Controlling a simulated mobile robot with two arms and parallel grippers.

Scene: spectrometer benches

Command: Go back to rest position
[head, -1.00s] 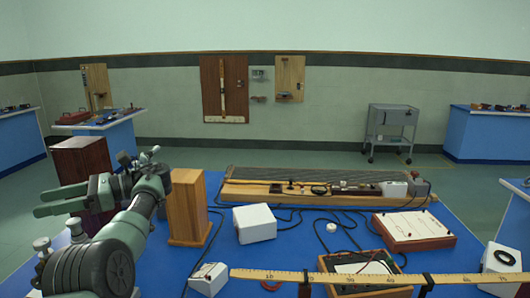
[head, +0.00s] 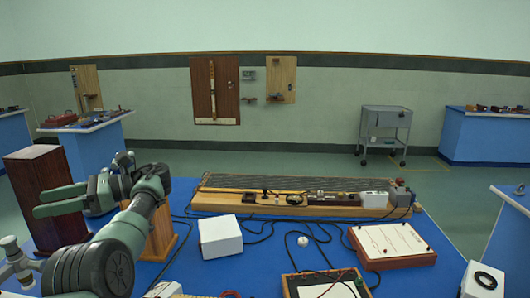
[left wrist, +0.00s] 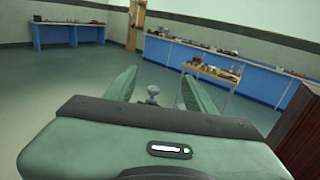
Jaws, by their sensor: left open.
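My left gripper (head: 40,203) is at the left of the head view, raised at the end of my green and grey arm. Its two green fingers point left and stand apart with nothing between them. It appears in front of a dark red wooden block (head: 45,180). In the left wrist view the same gripper (left wrist: 158,85) is open and empty, with floor and distant benches beyond the fingers. My right gripper is in neither view.
The blue bench top (head: 250,262) holds a light wooden block (head: 162,235), a white box (head: 219,237), a long wooden-based apparatus (head: 300,207), a red-sided board (head: 391,243) and several black cables. A grey trolley (head: 385,130) stands by the wall.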

